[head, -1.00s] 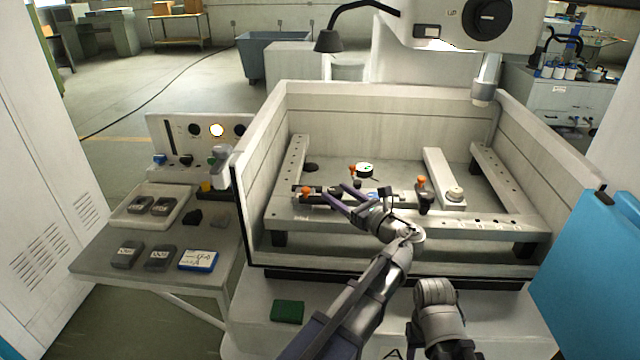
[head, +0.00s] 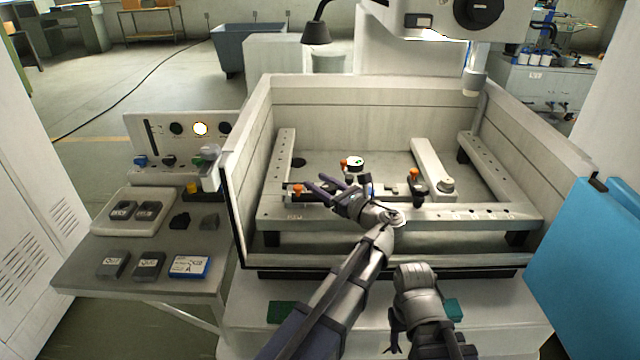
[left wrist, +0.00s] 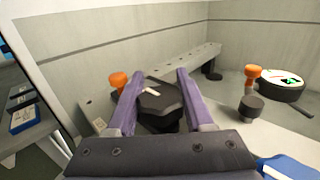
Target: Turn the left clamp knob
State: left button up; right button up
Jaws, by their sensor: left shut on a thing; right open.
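The left clamp knob is black with a white mark on top; it shows between my finger pads in the left wrist view (left wrist: 160,102). My left gripper (head: 315,181) is shut on this knob, with one purple finger on each side of it. In the head view the fingers and wrist hide the knob. An orange-topped post (head: 297,190) stands just beyond it; it also shows in the left wrist view (left wrist: 118,80). My right gripper (head: 393,338) is low in front of the machine, away from the clamps and partly hidden by its own arm.
Inside the tank (head: 350,115) stand another orange-and-black clamp (head: 415,181) and a round dial (head: 355,163). A pale frame bar (head: 470,213) runs along the front. A side table (head: 140,277) holds dark blocks. A blue panel (head: 590,245) stands at the right.

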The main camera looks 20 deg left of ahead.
aim_at(334, 185)
pick_arm(q)
grip_shut()
